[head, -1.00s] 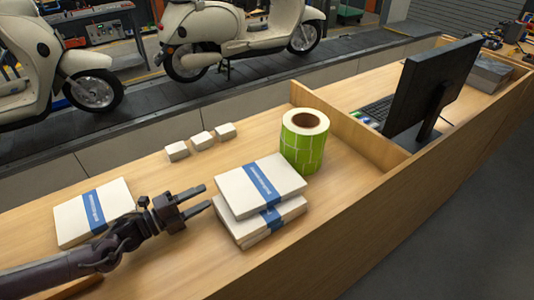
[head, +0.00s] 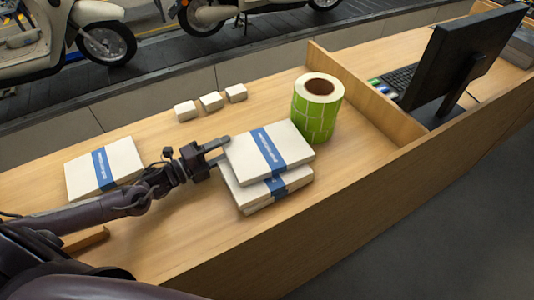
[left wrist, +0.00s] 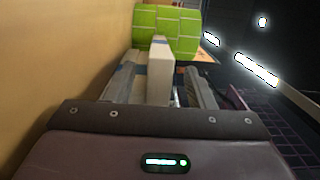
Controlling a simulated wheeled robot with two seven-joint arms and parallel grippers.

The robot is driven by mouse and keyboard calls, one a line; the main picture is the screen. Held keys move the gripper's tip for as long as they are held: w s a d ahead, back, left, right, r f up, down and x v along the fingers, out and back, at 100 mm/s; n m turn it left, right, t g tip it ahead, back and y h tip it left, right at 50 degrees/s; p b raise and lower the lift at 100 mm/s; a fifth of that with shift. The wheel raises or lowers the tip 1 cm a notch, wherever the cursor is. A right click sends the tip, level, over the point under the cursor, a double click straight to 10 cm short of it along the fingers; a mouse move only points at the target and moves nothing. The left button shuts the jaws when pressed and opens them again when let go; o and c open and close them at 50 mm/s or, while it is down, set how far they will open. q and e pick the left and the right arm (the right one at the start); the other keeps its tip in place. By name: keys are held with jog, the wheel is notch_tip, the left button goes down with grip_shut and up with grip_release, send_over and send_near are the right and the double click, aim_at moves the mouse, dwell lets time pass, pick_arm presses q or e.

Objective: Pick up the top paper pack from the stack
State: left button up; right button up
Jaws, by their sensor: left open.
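The top paper pack (head: 243,157) is white with a blue band and lies flat, slightly askew, on a similar lower pack (head: 246,200). My left gripper (head: 222,150) is open at the left edge of the stack, its fingers pointing at the top pack. In the left wrist view, the end of the top pack (left wrist: 160,78) stands in the gap between the open fingers; I cannot tell whether they touch it. The lower pack is partly hidden there by a finger. My right gripper is not in view.
A green label roll (head: 317,112) stands just behind the stack. Three small white boxes (head: 211,102) sit at the back, and another banded pack (head: 104,170) lies at the left. A wooden divider (head: 365,98) and monitor (head: 455,60) are to the right.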

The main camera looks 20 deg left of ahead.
pick_arm(q)
jog(key=shift+b+x, duration=0.35)
jog(key=shift+x, duration=0.9)
jog(key=shift+a, duration=0.1)
jog(key=shift+c, duration=1.1)
grip_shut()
jog(key=shift+r, duration=0.1)
